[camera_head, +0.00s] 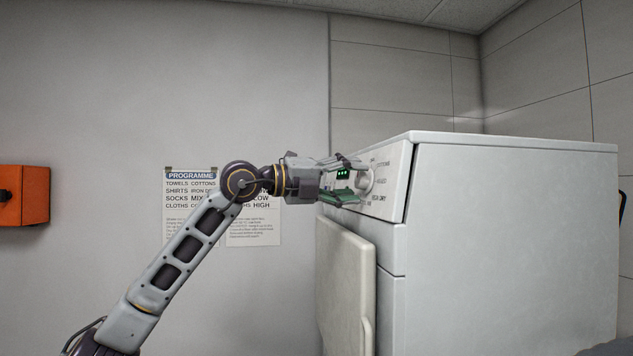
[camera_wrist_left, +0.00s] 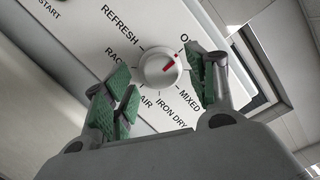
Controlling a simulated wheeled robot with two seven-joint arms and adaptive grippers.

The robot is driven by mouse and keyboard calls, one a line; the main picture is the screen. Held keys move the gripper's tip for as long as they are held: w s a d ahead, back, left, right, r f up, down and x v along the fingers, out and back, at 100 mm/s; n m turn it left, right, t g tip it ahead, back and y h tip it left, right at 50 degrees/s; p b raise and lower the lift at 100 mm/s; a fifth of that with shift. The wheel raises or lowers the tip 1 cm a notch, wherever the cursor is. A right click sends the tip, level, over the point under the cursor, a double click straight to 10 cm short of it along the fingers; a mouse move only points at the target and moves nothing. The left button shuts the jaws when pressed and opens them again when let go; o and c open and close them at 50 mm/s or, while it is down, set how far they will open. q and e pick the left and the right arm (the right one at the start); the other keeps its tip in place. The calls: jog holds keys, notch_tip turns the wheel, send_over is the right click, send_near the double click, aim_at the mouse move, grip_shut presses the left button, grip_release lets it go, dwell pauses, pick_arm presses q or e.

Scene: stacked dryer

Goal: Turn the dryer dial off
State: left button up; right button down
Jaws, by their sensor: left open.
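The white dryer dial (camera_head: 364,181) is on the control panel at the dryer's (camera_head: 510,240) upper front edge. In the left wrist view the dial (camera_wrist_left: 158,68) is round, with a red mark pointing to the upper right. Printed labels ring it, including REFRESH, AIR, IRON DRY and MIXED; a label starting with O is partly hidden by a finger. My left gripper (camera_head: 350,181) is open in front of the dial. In the left wrist view its green-padded fingers (camera_wrist_left: 162,80) appear on either side of the dial; I cannot tell whether they touch it.
The dryer door (camera_head: 345,285) is below the panel. A programme poster (camera_head: 192,215) hangs on the grey wall behind my left arm. An orange box (camera_head: 24,194) is on the wall at the far left. The space left of the dryer looks clear.

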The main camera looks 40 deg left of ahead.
aim_at(357, 181)
pick_arm(q)
jog(key=shift+s+a, duration=0.1)
jog(key=shift+s+a, duration=0.25)
jog(key=shift+s, duration=0.05)
jog(key=shift+v, duration=1.15)
jog(key=shift+s+a, duration=0.1)
jog(key=shift+s, duration=0.3)
jog(key=shift+s+a, duration=0.2)
jog(key=shift+s, duration=0.1)
jog(key=shift+s+a, duration=0.2)
jog(key=shift+s, duration=0.1)
jog(key=v, duration=0.6)
jog(key=shift+s+a, duration=0.1)
dwell(0.3)
